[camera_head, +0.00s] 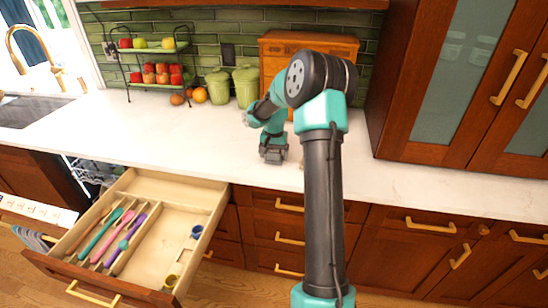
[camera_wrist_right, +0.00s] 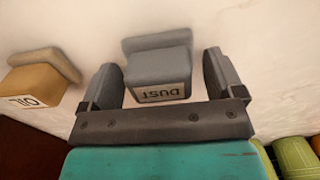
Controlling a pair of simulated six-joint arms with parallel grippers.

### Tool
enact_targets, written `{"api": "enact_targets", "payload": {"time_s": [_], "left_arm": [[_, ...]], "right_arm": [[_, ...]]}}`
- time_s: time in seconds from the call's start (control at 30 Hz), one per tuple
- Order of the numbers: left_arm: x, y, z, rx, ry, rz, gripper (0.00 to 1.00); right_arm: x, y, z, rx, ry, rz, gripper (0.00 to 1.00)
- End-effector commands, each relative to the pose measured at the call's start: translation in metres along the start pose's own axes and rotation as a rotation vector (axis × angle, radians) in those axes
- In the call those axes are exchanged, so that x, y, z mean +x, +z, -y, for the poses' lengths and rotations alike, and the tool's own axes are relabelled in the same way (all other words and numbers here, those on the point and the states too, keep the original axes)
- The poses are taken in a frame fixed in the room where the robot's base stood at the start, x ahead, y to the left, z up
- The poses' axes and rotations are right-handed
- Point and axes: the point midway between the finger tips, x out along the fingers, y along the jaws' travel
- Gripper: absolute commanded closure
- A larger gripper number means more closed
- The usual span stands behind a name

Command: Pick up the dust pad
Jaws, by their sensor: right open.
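The dust pad (camera_wrist_right: 157,68) is a grey block with a wider grey base and a label reading DUST, upside down in the right wrist view. It stands on the white counter between the two spread fingers of my right gripper (camera_head: 273,155). The fingers are open, with a visible gap to the pad on each side. In the head view my right gripper is low over the counter, and I cannot make out the dust pad there. My left gripper is not in view.
A tan pad labelled OIL (camera_wrist_right: 38,82) stands close by. Green canisters (camera_head: 245,84), a wooden box (camera_head: 283,46) and a two-tier fruit rack (camera_head: 150,62) line the wall. An open drawer (camera_head: 172,188) with utensils juts out at left. The counter (camera_head: 165,130) left of the gripper is clear.

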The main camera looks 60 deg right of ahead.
Motion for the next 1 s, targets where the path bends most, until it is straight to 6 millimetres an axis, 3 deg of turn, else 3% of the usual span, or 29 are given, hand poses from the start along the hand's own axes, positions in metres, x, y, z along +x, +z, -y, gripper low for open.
{"api": "enact_targets", "payload": {"time_s": [0.33, 0.9, 1.0], "left_arm": [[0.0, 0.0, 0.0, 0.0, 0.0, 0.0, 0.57], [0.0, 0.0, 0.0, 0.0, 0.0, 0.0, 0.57], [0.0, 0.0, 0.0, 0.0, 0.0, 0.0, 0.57]], "right_arm": [[-0.0003, 0.0002, 0.0001, 0.0, 0.0, 0.0, 0.13], [-0.0004, 0.0002, 0.0002, 0.0, 0.0, 0.001, 0.66], [-0.0004, 0.0002, 0.0002, 0.0, 0.0, 0.001, 0.66]]}}
